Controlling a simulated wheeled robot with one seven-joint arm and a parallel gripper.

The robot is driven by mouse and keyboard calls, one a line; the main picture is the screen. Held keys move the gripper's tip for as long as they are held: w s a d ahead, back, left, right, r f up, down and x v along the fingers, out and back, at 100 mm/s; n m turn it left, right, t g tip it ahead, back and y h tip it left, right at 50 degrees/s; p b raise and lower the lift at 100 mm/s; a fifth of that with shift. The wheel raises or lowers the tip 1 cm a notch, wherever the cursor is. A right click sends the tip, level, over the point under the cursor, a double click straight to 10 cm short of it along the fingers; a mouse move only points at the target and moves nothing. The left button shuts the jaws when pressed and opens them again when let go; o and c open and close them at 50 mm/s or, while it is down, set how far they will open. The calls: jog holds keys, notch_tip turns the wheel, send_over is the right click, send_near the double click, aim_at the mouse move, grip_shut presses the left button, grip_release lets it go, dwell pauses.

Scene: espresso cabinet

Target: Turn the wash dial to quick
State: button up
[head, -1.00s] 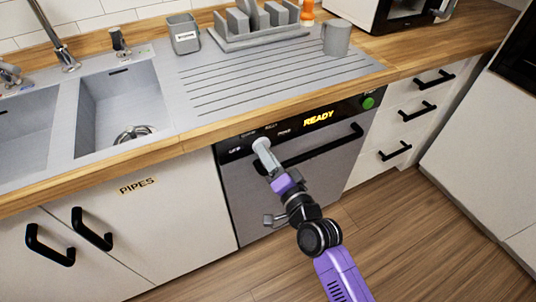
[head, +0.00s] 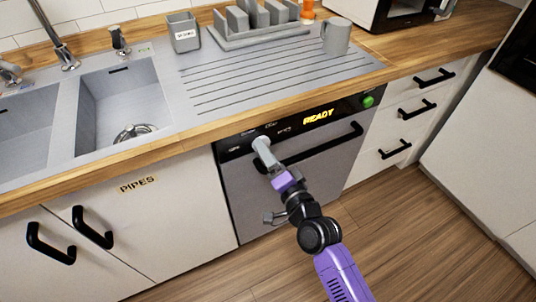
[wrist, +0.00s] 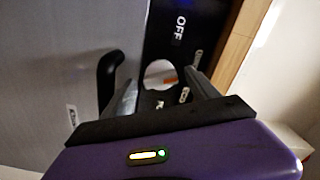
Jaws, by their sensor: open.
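The dishwasher (head: 285,185) has a black control strip with a lit "READY" sign (head: 318,116) at its right part. An "OFF" label (wrist: 180,27) stands above the dial there.
A black handle bar (head: 325,147) crosses the dishwasher front close to my gripper; it also shows in the wrist view (wrist: 108,75). A green round button (head: 368,102) is at the strip's right end. The wooden counter edge (head: 230,127) overhangs just above. The floor in front is clear.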

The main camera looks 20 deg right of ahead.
jog(key=s, duration=0.7)
jog(key=shift+s+d+b, duration=0.15)
jog(key=shift+s+b, duration=0.25)
jog(key=shift+b, duration=0.05)
jog(key=s+r+n+g+p, duration=0.1)
jog(key=s+r+n+p, duration=0.1)
jog(key=s, duration=0.9)
jog(key=s+r+n+g+p, duration=0.1)
jog(key=s+r+n+p, duration=0.2)
jog(key=s, duration=0.8)
jog(key=s+r+n+g+p, duration=0.1)
jog(key=s+r+n+p, duration=0.1)
jog(key=s+r+n, duration=0.4)
jog(key=s+n, duration=0.1)
jog(key=s, duration=0.4)
jog(key=shift+a+n+h, duration=0.3)
jog(key=shift+a, duration=0.05)
